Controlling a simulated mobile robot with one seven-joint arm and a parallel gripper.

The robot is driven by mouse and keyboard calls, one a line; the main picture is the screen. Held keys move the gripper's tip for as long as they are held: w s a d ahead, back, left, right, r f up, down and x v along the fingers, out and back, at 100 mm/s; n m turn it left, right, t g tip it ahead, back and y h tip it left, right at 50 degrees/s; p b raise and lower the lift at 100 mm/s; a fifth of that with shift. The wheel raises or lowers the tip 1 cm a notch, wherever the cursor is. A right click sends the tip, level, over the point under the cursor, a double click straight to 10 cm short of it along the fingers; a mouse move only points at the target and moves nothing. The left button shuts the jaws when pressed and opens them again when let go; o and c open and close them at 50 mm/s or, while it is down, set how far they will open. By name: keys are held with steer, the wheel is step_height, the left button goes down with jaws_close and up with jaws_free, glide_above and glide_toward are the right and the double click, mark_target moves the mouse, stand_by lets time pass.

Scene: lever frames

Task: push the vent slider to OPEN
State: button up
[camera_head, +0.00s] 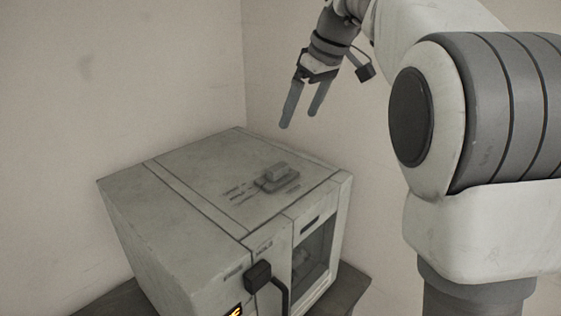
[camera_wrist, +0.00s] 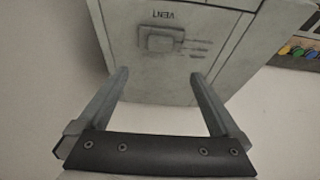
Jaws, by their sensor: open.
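The vent slider (camera_head: 278,172) is a small raised grey block on a base plate, on the top face of a pale box-shaped machine (camera_head: 150,205). Short dark marks lie beside it, too small to read in the head view. In the wrist view the slider (camera_wrist: 160,41) shows beyond my fingertips, with the word VENT next to it. My gripper (camera_head: 300,120) is open and empty. It is in the air above the back right part of the machine, apart from the slider. No OPEN label is legible.
A black handle (camera_head: 262,278) sticks out from the machine's front, beside a dark window (camera_head: 314,252). The machine stands on a dark table (camera_head: 112,298) near the wall corner. Several coloured round things (camera_wrist: 298,52) show at the right of the wrist view.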

mark_target(278, 166)
steer(key=p+x, duration=0.1)
steer(key=x, duration=1.5)
steer(key=shift+f, duration=0.2)
steer(key=shift+c, duration=0.3)
jaws_close()
